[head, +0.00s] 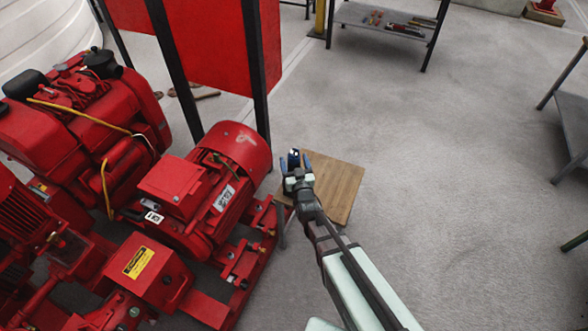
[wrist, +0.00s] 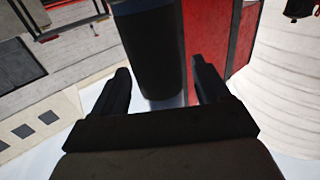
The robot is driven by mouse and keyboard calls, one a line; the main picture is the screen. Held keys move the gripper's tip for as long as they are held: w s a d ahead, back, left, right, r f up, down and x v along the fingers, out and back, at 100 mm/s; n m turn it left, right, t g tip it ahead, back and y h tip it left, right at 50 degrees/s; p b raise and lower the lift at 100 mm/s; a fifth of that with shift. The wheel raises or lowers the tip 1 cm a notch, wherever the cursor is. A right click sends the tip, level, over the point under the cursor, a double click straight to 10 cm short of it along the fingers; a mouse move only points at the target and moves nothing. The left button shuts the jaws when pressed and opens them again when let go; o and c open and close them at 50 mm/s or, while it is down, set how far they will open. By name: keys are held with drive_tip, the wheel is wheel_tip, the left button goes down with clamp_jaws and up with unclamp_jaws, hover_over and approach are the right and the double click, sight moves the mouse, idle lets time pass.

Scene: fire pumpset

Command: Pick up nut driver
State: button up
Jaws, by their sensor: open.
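My gripper (head: 296,168) is over the left side of a small wooden-topped stand (head: 340,190) in the head view. In the wrist view my gripper (wrist: 163,85) has its two dark fingers spread apart. A thick dark grey cylinder, which looks like the nut driver's handle (wrist: 148,45), comes down from the top of the picture between the fingers. Gaps show on both sides of it near the fingertips. Its upper end is cut off by the picture edge. In the head view, small dark and blue parts show at the gripper, too small to tell apart.
A red motor and pump set (head: 215,185) stands close to the left of my gripper. A red panel on black posts (head: 200,40) is behind it. A grey bench with tools (head: 385,20) is at the back. Open concrete floor (head: 460,150) lies to the right.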

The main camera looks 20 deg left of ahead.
sight(294, 153)
drive_tip(key=shift+w, duration=0.1)
drive_tip(key=c, duration=1.2)
drive_tip(key=shift+c, duration=0.2)
drive_tip(key=shift+r, duration=0.15)
wheel_tip(294, 153, up, 9)
drive_tip(key=shift+f, duration=0.1)
drive_tip(key=shift+w+a+r, duration=0.15)
drive_tip(key=shift+r, duration=0.3)
drive_tip(key=shift+w+a+r, duration=0.1)
drive_tip(key=shift+r, duration=0.3)
drive_tip(key=s+a+r+n+g+y, duration=0.2)
drive_tip(key=s+a+r, duration=0.3)
drive_tip(key=s+a, duration=0.5)
drive_tip(key=s+a+r+n+g+y, duration=0.2)
drive_tip(key=s+a+r, duration=0.3)
drive_tip(key=s+a, duration=0.4)
drive_tip(key=s+a+r+n+g+y, duration=0.1)
drive_tip(key=s+a+r, duration=0.4)
drive_tip(key=s+a, duration=0.5)
drive_tip(key=shift+s+a+n+g+y, duration=0.3)
drive_tip(key=shift+a+n+g+y, duration=0.25)
drive_tip(key=shift+g, duration=0.55)
drive_tip(key=shift+a+r, duration=0.1)
